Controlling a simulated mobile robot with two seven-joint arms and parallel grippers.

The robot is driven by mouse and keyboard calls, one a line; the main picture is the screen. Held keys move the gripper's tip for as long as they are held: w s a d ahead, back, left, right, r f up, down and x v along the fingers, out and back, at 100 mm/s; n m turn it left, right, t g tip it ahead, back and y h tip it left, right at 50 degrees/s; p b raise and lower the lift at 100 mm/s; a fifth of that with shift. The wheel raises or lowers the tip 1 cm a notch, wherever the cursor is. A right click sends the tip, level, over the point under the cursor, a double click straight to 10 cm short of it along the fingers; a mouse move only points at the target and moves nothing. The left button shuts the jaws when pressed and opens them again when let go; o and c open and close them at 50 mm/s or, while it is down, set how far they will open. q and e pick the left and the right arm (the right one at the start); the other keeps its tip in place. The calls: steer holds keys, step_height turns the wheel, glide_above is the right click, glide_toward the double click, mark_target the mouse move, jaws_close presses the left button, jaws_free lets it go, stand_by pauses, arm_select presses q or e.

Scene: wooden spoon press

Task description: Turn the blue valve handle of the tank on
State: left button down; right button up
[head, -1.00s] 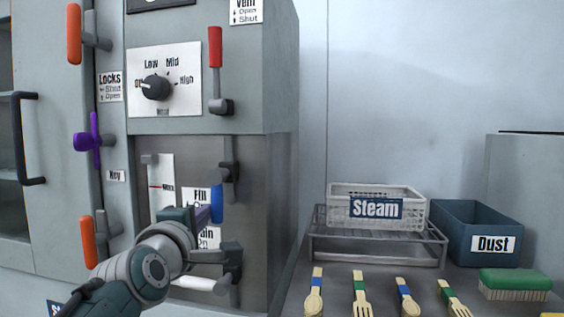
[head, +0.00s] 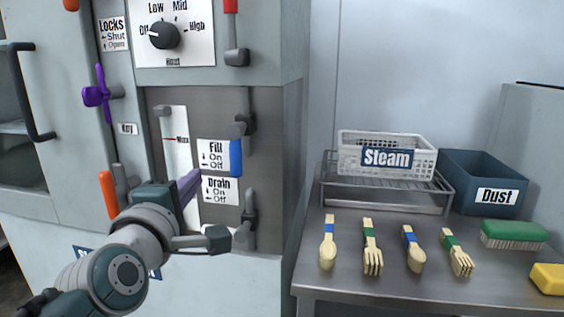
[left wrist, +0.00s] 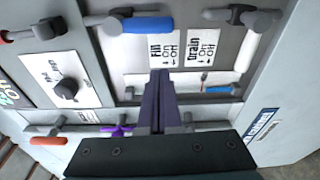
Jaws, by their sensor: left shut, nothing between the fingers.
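The blue valve handle (head: 236,158) hangs down from its valve on the grey tank front, right of the Fill label (head: 215,153). It also shows in the left wrist view (left wrist: 148,25), beside the fingers and apart from them. My left gripper (head: 197,176) has purple fingers, shut and empty, in front of the Fill and Drain labels. Its tips are left of the blue handle and a little lower in the head view. They also show at the centre of the left wrist view (left wrist: 160,75). My right gripper is not in view.
The Drain valve (head: 246,224) is below; its white handle shows in the left wrist view (left wrist: 246,50). A red handle (head: 231,6), black knob (head: 164,35) and purple handle (head: 98,94) are nearby. At right, a table (head: 400,282) holds utensils, Steam basket (head: 420,160) and Dust bin (head: 450,185).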

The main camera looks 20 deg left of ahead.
arm_select(q)
steer(key=shift+p+v, duration=0.35)
steer(key=shift+v, duration=1.05)
